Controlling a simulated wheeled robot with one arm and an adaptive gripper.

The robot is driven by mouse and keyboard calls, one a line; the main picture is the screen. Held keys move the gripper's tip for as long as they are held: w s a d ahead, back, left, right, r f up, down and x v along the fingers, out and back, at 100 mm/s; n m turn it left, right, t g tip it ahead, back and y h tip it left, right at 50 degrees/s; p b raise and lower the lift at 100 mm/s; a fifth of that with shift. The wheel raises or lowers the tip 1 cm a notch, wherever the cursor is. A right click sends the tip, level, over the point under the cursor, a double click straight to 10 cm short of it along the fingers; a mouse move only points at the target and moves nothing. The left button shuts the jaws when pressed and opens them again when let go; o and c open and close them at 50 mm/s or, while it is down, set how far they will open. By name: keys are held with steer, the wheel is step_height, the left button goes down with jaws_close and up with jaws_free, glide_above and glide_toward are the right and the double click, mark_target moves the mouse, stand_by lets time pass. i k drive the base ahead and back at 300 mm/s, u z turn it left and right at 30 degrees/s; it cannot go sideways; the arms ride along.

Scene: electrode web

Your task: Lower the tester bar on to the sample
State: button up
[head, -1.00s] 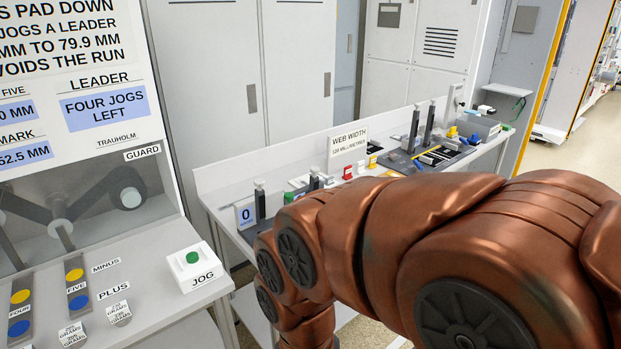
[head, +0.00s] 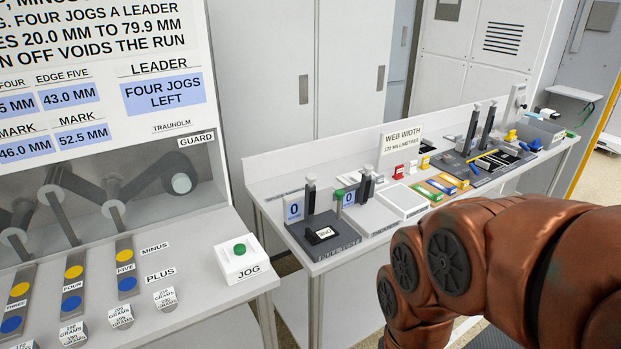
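A tester with a dark base plate (head: 293,230) stands at the near left end of the bench in the head view. A dark upright post with a grey top (head: 311,190) rises from it, beside a display reading 0 (head: 294,208). A small dark piece with a white label (head: 321,233) lies on the plate; I cannot tell whether it is the sample. I cannot make out the bar or its height clearly. My gripper is out of view; only my copper arm shows, at the lower right.
The bench (head: 334,257) runs back to the right with a white tray (head: 403,200), colored blocks and a WEB WIDTH sign (head: 400,138). At left is a machine panel with a green JOG button (head: 240,249). Grey cabinets stand behind. Floor shows between panel and bench.

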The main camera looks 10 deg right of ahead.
mark_target(309, 198)
steer(key=k, duration=1.2)
steer(key=u, duration=0.8)
steer(key=i, duration=1.05)
steer(key=z, duration=0.45)
steer(key=i, duration=1)
steer(key=z, duration=0.15)
